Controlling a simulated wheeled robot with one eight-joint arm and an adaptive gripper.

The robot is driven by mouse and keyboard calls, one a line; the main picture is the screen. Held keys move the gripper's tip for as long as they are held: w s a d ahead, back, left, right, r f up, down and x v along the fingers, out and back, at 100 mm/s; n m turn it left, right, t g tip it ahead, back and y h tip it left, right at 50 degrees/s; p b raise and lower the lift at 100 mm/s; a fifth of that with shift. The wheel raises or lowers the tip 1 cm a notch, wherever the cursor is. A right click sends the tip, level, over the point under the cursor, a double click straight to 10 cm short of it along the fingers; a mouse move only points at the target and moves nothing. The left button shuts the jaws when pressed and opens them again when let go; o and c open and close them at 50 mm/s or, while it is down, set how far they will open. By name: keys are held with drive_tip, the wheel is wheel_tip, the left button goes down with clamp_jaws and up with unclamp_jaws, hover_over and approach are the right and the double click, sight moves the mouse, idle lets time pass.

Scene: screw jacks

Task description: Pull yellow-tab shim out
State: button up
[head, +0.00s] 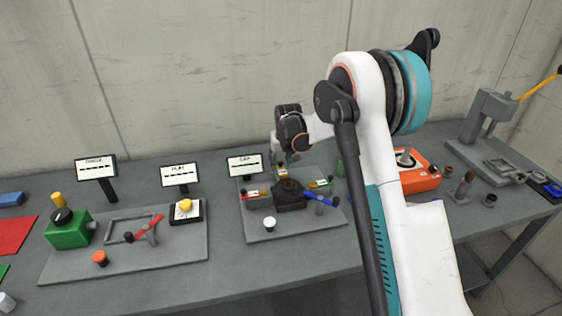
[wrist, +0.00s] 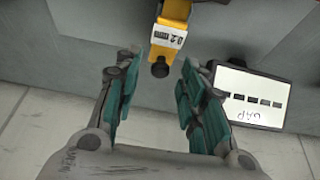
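The yellow-tab shim shows in the wrist view as a yellow tab (wrist: 173,28) with a white label reading about 0.2 and a black knob (wrist: 160,69) at its near end. In the head view the yellow tab (head: 283,173) is small, at the back of a dark block (head: 289,194), just below my gripper (head: 287,161). In the wrist view my gripper (wrist: 155,85) is open, its teal-padded fingers on either side of the knob with gaps visible. The shim's far end is hidden.
A sign (wrist: 248,98) reading GAP stands close to the right finger in the wrist view. Around the block are a red-handled piece (head: 258,193), a green tab (head: 318,184) and a blue lever (head: 322,198). An orange unit (head: 418,180) stands right of my arm.

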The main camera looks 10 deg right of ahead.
drive_tip(key=shift+f, duration=0.1)
clamp_jaws()
drive_tip(key=w, duration=0.3)
drive_tip(key=shift+w, duration=0.4)
drive_tip(key=shift+c, duration=0.2)
unclamp_jaws()
drive_tip(key=shift+o, duration=0.2)
drive_tip(key=shift+w, duration=0.1)
